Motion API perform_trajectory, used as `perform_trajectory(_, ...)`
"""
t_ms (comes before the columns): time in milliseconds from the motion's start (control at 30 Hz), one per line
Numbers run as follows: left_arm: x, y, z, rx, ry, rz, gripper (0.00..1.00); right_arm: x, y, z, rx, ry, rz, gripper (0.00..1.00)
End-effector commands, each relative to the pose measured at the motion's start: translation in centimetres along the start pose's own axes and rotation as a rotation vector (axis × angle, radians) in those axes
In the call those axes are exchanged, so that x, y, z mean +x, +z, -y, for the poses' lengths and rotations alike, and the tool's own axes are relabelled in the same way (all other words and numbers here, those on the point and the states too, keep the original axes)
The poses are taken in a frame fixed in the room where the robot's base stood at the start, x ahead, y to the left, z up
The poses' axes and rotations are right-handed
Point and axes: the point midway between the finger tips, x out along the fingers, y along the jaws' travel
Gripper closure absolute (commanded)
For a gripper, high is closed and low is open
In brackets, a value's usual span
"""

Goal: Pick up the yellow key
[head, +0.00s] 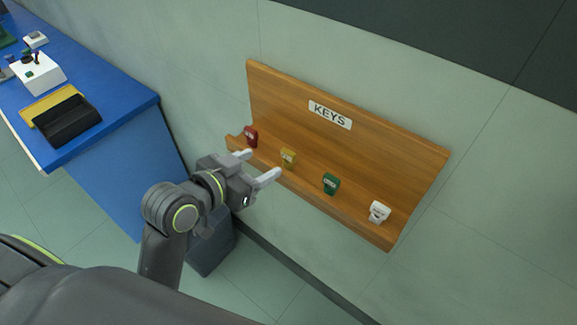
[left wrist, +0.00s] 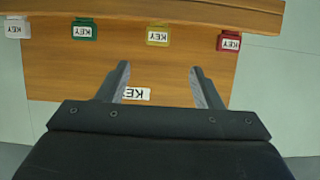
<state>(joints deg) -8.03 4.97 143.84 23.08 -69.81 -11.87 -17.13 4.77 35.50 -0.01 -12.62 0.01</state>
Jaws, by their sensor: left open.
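The yellow key (head: 288,157) stands on the wooden key shelf (head: 375,165), between the red key (head: 251,136) and the green key (head: 331,184). In the left wrist view the yellow key (left wrist: 158,36) is near the top, roughly centred between the fingers but beyond their tips. My left gripper (head: 259,164) is open and empty, in front of the shelf near the yellow key, with a gap to it. It also shows in the left wrist view (left wrist: 158,68). My right gripper is not in view.
A white key (head: 379,212) stands at the shelf's right end. The shelf has a KEYS label (head: 330,115) on its back board, against a pale wall. A blue bench (head: 120,120) at left carries a black tray (head: 67,121) and white equipment (head: 38,74).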

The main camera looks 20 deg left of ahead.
Motion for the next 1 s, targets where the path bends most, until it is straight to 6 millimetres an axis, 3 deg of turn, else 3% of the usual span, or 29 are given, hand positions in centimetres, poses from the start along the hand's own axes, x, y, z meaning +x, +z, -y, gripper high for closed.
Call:
perform_trajectory(67,1.0,0.4,0.0,0.001,0.001,-0.005,0.40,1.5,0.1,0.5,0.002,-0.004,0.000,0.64)
perform_trajectory(200,3.7,0.1,-0.1,-0.004,0.002,-0.001,0.40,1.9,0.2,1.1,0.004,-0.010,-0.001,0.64)
perform_trajectory(567,6.1,-0.1,-0.1,-0.002,0.000,0.001,0.40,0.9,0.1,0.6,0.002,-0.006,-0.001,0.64)
perform_trajectory(1000,10.6,0.2,-0.5,0.000,-0.001,0.001,0.40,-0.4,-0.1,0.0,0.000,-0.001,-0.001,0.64)
